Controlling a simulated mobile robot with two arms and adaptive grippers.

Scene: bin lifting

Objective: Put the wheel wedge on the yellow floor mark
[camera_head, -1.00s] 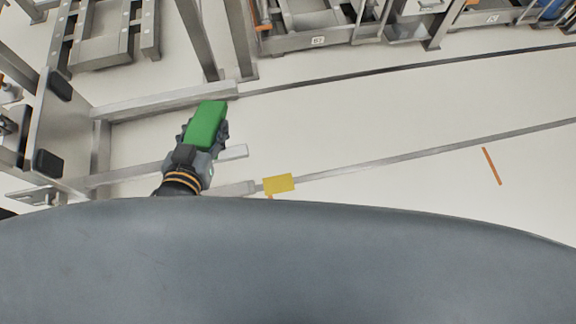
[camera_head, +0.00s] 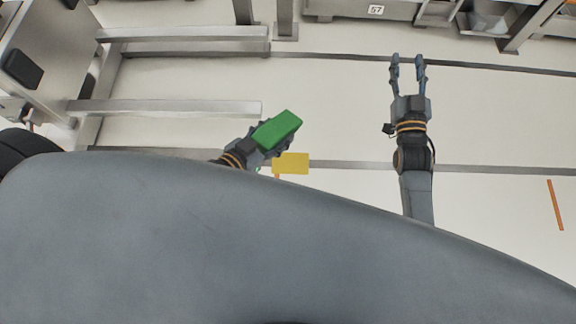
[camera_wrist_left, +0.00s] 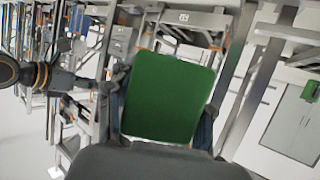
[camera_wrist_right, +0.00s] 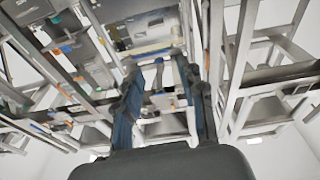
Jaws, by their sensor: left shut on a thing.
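The green wheel wedge (camera_head: 277,130) is held in my left gripper (camera_head: 268,140), which is shut on it. In the head view the wedge is just above and left of the yellow floor mark (camera_head: 291,164), seemingly held above the floor. The left wrist view shows the wedge (camera_wrist_left: 168,97) between the fingers. The mark is a small yellow rectangle lying across a grey floor line, and it looks bare. My right gripper (camera_head: 408,70) is open and empty, well to the right of the mark; its parted fingers also show in the right wrist view (camera_wrist_right: 165,95).
Metal frame bars (camera_head: 185,108) run along the floor at the left, close to my left arm. Metal racks (camera_head: 400,12) stand along the back. An orange floor strip (camera_head: 555,205) lies at far right. The floor between my grippers is clear.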

